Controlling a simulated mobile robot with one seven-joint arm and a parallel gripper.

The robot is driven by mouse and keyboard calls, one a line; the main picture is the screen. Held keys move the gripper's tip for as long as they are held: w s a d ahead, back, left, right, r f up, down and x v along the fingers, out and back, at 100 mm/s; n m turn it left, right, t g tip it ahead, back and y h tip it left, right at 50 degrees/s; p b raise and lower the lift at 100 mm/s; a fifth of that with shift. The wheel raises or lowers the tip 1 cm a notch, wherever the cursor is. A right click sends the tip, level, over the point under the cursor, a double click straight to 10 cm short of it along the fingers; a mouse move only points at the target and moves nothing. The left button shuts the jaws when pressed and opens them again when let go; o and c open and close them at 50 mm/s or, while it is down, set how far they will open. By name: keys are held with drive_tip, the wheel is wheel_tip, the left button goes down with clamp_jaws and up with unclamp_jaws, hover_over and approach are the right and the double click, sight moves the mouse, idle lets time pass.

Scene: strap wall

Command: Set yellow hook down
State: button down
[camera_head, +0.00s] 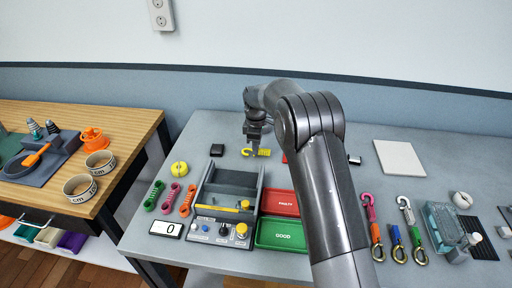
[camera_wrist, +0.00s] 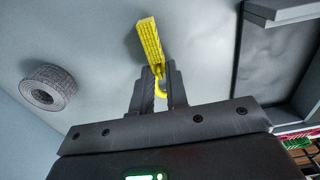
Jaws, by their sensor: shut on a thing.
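The yellow hook (camera_head: 262,153) shows beside my gripper (camera_head: 254,149) over the back of the grey table, behind the test machine. In the wrist view the yellow hook (camera_wrist: 150,45) has a flat strap-like part that runs up from the jaws and a curved end between the fingers. My gripper (camera_wrist: 158,88) is shut on it near the curved end. I cannot tell whether the hook touches the table top.
The test machine (camera_head: 222,228) stands in front, with a red tray (camera_head: 280,203) and a green tray (camera_head: 281,235) to its right. A grey roll (camera_wrist: 48,87) lies left of the hook in the wrist view. Table around the hook is mostly clear.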

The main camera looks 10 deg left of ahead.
drive_tip(key=shift+f, duration=0.2)
drive_tip(key=shift+f, duration=0.1)
drive_tip(key=c, duration=1.4)
unclamp_jaws()
wheel_tip(320, 180, up, 12)
drive_tip(key=shift+d+r, duration=0.15)
drive_tip(key=shift+r, duration=0.05)
